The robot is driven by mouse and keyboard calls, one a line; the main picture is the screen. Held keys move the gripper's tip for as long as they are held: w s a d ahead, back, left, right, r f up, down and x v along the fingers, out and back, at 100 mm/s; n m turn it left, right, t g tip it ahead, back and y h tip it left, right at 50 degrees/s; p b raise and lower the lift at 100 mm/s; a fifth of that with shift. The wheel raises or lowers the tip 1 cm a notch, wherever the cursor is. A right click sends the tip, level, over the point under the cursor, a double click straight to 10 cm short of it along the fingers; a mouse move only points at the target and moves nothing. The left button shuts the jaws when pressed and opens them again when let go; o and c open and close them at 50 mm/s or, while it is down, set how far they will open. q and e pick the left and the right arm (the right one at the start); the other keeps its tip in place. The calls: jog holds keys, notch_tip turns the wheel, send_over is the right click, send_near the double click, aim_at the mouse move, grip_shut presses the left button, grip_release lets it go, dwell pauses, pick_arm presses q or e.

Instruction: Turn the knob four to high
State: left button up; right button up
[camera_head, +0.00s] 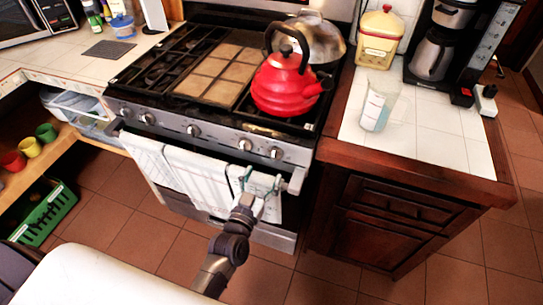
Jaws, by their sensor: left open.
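The stove's front panel (170,127) carries a row of several round silver knobs. Two knobs sit close together at the left end (125,111) (148,118), and one is near the middle (193,130). The two at the right are the inner knob (245,145) and the outermost knob (276,152). No number marks or settings are readable on them. My left gripper (258,182) is open and empty, in front of the oven towels and just below the two right knobs, apart from them in the picture. My right gripper is not in view.
A red kettle (285,84) and a steel pot (318,40) stand on the right burners. White towels (190,170) hang on the oven handle. The right counter holds a glass (378,105), a yellow canister (380,38) and a coffee maker (440,50). A green basket (48,215) is at left.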

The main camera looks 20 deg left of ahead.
aim_at(273, 156)
pick_arm(q)
jog(key=w, duration=0.7)
jog(key=shift+w+d, duration=0.15)
jog(key=shift+w, duration=0.25)
jog(key=shift+c, duration=0.4)
jog(key=c, duration=1.1)
